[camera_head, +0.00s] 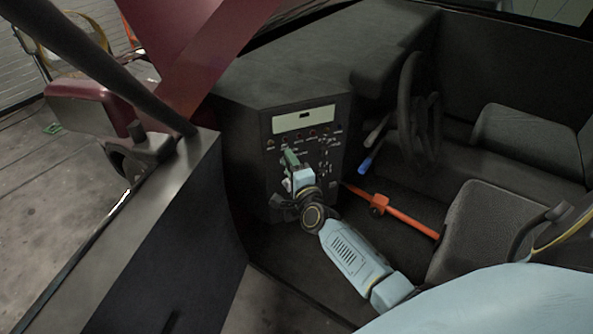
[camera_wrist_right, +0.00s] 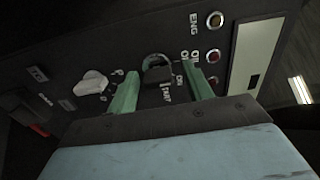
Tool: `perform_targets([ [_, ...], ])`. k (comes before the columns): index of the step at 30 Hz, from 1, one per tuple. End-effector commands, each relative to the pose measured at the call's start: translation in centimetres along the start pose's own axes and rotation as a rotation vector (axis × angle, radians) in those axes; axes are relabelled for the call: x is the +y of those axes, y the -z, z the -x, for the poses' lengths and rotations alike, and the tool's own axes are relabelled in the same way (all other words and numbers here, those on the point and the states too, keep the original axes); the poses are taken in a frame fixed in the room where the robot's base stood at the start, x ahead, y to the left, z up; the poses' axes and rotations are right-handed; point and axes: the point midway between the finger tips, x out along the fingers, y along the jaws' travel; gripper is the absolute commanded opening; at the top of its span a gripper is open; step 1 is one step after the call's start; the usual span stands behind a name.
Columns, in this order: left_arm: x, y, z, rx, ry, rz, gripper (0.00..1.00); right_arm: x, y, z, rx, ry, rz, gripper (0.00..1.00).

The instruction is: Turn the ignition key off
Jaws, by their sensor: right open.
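The black ignition key (camera_wrist_right: 157,72) sits in the dark dashboard panel, near labels that read ON and START. My right gripper (camera_wrist_right: 160,80) is open, with one green finger on each side of the key. Whether either finger touches it I cannot tell. In the head view my right gripper (camera_head: 291,160) is up against the front of the control panel (camera_head: 262,128). There the key is hidden by or lost behind the gripper. My left gripper is not in view.
A white knob (camera_wrist_right: 92,83) sits left of the key and indicator lights (camera_wrist_right: 213,55) to its right. A steering wheel (camera_head: 408,105), a blue-tipped lever (camera_head: 367,163) and an orange bar (camera_head: 400,219) lie right of the panel. A seat (camera_head: 480,230) is at the lower right.

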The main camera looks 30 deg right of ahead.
Motion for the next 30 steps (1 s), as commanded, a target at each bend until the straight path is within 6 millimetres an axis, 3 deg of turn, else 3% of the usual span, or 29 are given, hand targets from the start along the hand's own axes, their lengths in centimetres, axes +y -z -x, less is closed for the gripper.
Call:
perform_targets([
  [5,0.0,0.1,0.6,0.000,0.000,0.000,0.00,0.0,0.0,2.3,0.000,-0.003,-0.001,0.51],
  [18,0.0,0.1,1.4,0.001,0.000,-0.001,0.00,-0.1,0.1,11.1,0.002,0.001,0.001,0.51],
  [24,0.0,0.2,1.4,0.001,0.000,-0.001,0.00,-0.1,0.1,12.8,0.002,0.002,0.001,0.51],
  [30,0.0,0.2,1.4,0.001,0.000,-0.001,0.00,-0.1,0.1,13.1,0.002,0.004,0.001,0.51],
])
